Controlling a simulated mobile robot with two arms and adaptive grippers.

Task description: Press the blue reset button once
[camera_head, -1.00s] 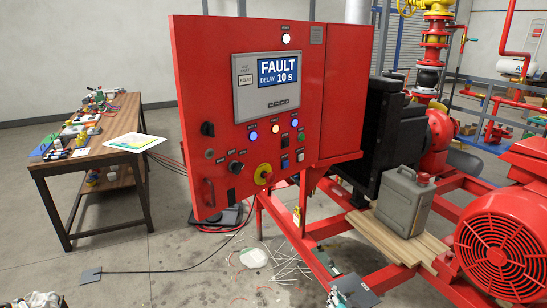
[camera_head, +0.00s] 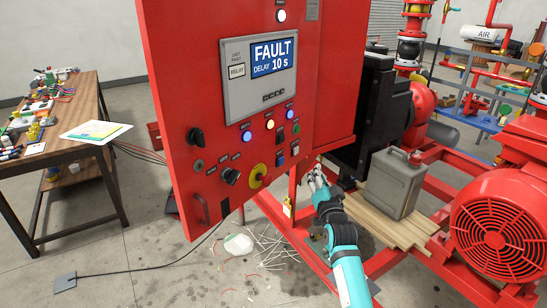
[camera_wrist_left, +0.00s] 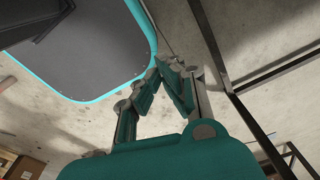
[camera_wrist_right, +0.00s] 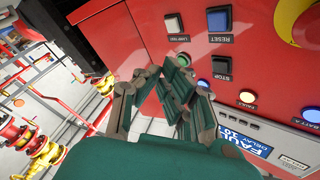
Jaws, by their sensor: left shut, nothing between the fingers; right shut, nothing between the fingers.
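The blue reset button (camera_head: 281,160) is on the lower right of the red control panel's front. It also shows in the right wrist view (camera_wrist_right: 218,19), above a RESET label. A white lamp test button (camera_wrist_right: 174,23) is beside it, and a black stop button (camera_wrist_right: 221,66) is close by. My right gripper (camera_head: 313,174) is below and to the right of these buttons in the head view. Its fingers are shut and empty in the right wrist view, apart from the button. My left gripper (camera_wrist_left: 168,68) is shut and empty over the floor, out of the head view.
A yellow-ringed knob (camera_head: 258,176) and a dark rotary switch (camera_head: 230,176) are left of the button. The panel screen (camera_head: 274,55) reads FAULT, DELAY 10 s. A grey can (camera_head: 393,183) stands on planks at right, near a red motor (camera_head: 500,220). A workbench (camera_head: 85,165) is at left.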

